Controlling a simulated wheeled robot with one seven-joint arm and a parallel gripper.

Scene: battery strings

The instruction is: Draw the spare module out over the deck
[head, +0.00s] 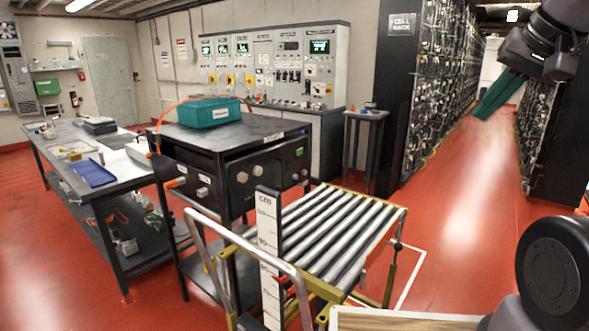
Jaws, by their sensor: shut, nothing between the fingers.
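A dark module with a knobbed front (265,170) sits in the black stand (235,138), under its top; I take it for the spare module. Its front faces the roller deck, and its body is hidden inside the stand. The roller deck (335,232), grey rollers in a yellow frame, stands right up by the stand and is bare. My gripper (482,112) is at the upper right, high and well away from both module and deck. Its teal fingers are together, pointing down and left, with nothing held.
A scale post marked in cm (268,240) and a grey push handle (225,240) rise at the deck's near side. A teal bin (209,112) sits on the stand. A workbench (90,165) is left, cell racks (430,90) right. The red aisle floor (465,180) is clear.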

